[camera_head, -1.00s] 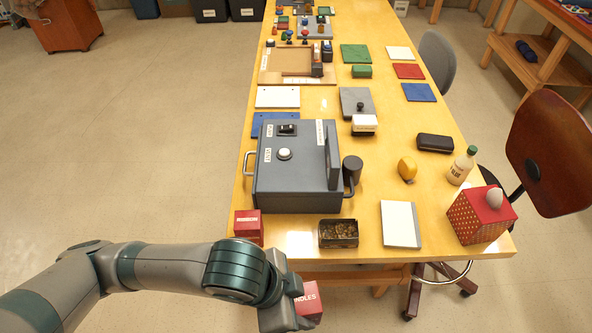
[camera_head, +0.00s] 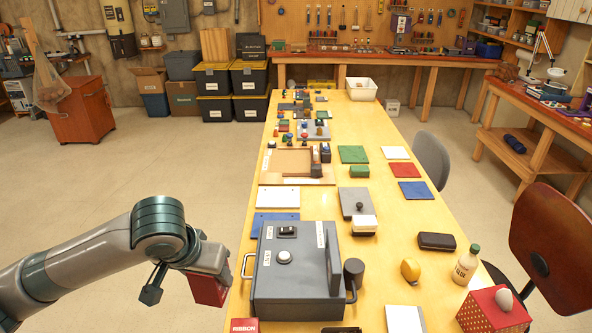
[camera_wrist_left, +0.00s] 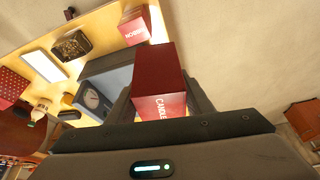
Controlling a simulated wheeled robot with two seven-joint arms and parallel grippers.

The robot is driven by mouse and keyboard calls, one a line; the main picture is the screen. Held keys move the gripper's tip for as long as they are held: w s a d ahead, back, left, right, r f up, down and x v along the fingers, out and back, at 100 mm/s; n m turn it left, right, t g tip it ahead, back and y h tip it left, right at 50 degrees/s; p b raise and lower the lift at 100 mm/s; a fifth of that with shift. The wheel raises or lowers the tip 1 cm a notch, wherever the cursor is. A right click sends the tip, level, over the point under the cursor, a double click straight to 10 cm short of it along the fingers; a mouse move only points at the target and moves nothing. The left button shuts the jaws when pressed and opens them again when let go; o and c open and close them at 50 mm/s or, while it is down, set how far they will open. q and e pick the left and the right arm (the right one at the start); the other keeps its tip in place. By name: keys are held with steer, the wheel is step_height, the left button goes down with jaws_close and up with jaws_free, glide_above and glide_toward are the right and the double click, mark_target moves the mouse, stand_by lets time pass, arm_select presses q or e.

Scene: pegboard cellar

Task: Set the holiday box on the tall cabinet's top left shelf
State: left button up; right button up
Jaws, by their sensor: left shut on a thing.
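My left gripper (camera_head: 206,264) is shut on a dark red box (camera_head: 208,290), held in the air left of the table's near end. In the left wrist view the same box (camera_wrist_left: 158,80) sits between the fingers, its white label reading "CANDLE", partly cut off. No label reading "holiday" is legible in any view. A second red box (camera_head: 244,325), labelled "RIBBON", stands at the table's near left edge. It also shows in the left wrist view (camera_wrist_left: 133,27). No tall cabinet can be made out for certain. My right gripper is not in view.
The long yellow table (camera_head: 385,265) carries a grey machine (camera_head: 292,275) close right of the held box. A red dotted box (camera_head: 492,310) stands at its near right. A low wooden cabinet (camera_head: 82,112) and stacked black bins (camera_head: 213,80) stand behind. The floor at left is clear.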

arm_select(q)
steer(key=shift+n+y, duration=0.4)
steer(key=shift+n, duration=0.4)
steer(key=w+a+r, duration=0.2)
steer(key=shift+a+r, duration=0.3)
steer(key=shift+r, duration=0.1)
step_height(320, 180, down, 10)
steer(key=b, duration=1)
steer(key=shift+a, duration=0.1)
steer(key=shift+f, duration=0.15)
stand_by(0.3)
